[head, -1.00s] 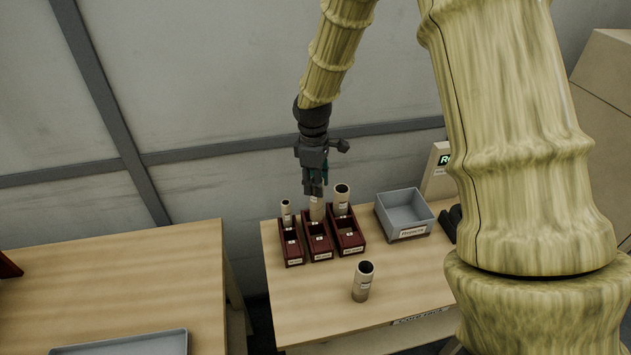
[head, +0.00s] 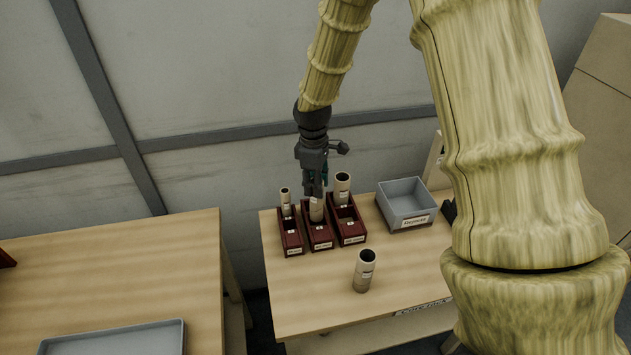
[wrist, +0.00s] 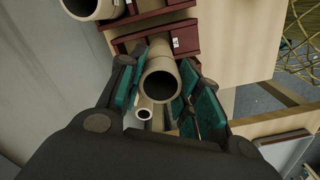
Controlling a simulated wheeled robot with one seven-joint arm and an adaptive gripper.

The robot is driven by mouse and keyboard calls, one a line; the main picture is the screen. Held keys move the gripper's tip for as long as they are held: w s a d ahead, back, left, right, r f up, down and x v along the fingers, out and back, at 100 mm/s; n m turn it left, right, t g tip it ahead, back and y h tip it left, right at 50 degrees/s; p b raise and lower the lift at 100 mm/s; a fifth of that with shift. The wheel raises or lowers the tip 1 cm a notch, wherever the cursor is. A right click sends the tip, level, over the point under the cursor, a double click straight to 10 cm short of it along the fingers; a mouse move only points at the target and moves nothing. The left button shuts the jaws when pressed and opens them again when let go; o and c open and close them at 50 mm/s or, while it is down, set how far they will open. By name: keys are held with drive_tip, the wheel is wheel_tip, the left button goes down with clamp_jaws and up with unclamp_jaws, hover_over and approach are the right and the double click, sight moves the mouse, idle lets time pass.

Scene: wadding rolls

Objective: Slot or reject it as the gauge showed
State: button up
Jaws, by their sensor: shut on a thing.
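My gripper (head: 315,188) points down over the middle dark red slot box (head: 319,240). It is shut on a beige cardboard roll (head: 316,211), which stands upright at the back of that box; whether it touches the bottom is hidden. In the wrist view the same roll (wrist: 161,84) sits between the teal finger pads, its open end facing the camera. A thin roll (head: 286,203) stands in the left slot box (head: 291,245), and a thicker roll (head: 342,188) in the right slot box (head: 349,232). The grey reject tray (head: 407,207) looks empty.
Another labelled roll (head: 364,271) stands upright on the wooden table (head: 310,300) in front of the boxes. A gauge-like panel (head: 434,160) is mostly hidden behind my arm. A second table (head: 130,270) at left holds a grey tray (head: 115,340).

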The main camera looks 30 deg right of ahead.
drive_tip(key=shift+f+b, duration=0.75)
drive_tip(key=shift+f, duration=1.85)
drive_tip(key=o, duration=0.9)
drive_tip(key=r, duration=1.2)
drive_tip(key=shift+w+a, duration=0.15)
drive_tip(key=shift+w, duration=0.05)
